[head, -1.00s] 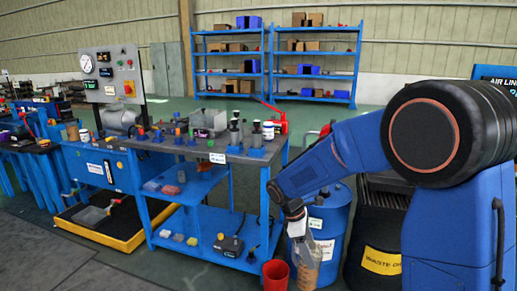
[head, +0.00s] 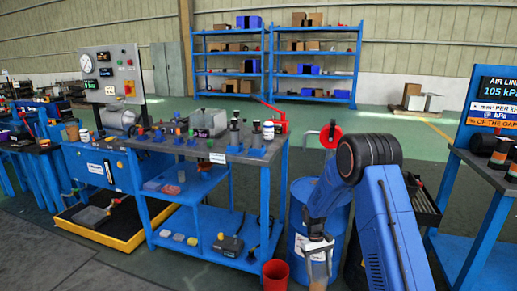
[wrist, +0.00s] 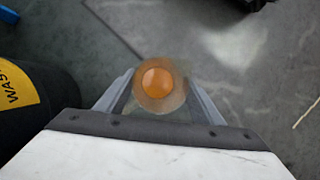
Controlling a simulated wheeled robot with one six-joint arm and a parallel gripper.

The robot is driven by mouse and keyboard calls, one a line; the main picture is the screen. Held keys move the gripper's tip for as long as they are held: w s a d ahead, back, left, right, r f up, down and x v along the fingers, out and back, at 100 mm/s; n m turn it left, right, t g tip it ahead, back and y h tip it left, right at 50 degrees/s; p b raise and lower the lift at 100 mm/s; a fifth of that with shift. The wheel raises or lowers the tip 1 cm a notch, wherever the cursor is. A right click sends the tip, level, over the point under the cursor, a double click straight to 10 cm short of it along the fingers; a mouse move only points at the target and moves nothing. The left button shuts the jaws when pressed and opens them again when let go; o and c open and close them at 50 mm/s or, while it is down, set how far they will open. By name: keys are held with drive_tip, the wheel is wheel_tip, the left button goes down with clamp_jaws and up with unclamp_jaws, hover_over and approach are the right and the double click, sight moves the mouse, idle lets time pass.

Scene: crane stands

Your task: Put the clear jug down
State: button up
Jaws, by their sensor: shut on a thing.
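The clear jug (head: 319,270) hangs below my gripper (head: 317,248) near the bottom of the head view, in front of the blue drum. In the wrist view the jug (wrist: 176,103) sits between the two fingers of my gripper (wrist: 159,95), seen from above. An orange round shape shows inside it. The fingers are shut on the jug. The jug's base is hidden, and I cannot tell its height above the floor.
The blue drum (head: 304,222) stands behind the jug. A red bucket (head: 275,273) is close to its left. The blue workbench (head: 215,155) stands further left with tools and containers on it. In the wrist view a black drum (wrist: 40,120) is at the left, with grey floor (wrist: 245,60) beyond.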

drive_tip(key=d+f+m, duration=0.1)
drive_tip(key=f, duration=0.1)
drive_tip(key=d+f+m+y, duration=0.1)
drive_tip(key=f, duration=0.2)
drive_tip(key=w+d+f+m, duration=0.1)
drive_tip(key=f, duration=0.1)
drive_tip(key=shift+w+d+f, duration=0.1)
drive_tip(key=shift+d+f, duration=0.1)
drive_tip(key=shift+f, duration=0.15)
